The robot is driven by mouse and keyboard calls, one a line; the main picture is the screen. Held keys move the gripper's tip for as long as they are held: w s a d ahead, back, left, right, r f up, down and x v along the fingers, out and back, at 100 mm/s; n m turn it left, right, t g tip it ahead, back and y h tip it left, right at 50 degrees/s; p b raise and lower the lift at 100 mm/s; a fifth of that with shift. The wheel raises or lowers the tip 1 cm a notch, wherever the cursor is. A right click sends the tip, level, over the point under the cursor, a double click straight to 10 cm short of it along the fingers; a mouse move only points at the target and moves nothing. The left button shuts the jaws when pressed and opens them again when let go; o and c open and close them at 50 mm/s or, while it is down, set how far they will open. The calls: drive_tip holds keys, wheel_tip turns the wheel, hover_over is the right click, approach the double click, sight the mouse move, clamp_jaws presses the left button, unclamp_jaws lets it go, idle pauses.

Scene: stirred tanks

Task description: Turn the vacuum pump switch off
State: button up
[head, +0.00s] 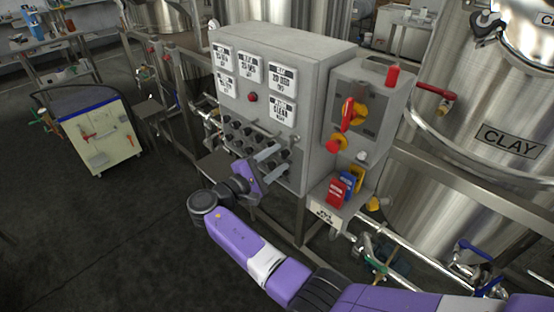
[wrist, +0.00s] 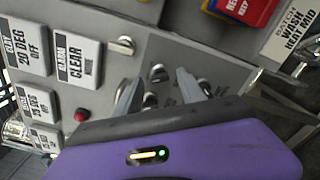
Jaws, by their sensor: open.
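The grey control panel (head: 310,90) carries rows of dark rotary switches (head: 236,131) on its lower front. Their labels are too small to read, so I cannot tell which is the vacuum pump switch. My gripper (head: 281,157) is open, with its two grey fingers pointing at the right part of these rows. In the wrist view my gripper (wrist: 160,79) has a switch (wrist: 158,74) showing between its fingertips and another one lower down beside the left finger. I cannot tell whether the fingers touch the panel. The fingers and purple gripper body hide some switches.
A silver bar handle (wrist: 124,45) sticks out above the switches. A red button (head: 252,97) sits among the white displays (head: 281,78).

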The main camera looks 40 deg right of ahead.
drive_tip(key=a+b, duration=0.1)
drive_tip(key=a, duration=0.6)
drive_tip(key=shift+a, duration=0.2)
drive_tip(key=shift+s, duration=0.1)
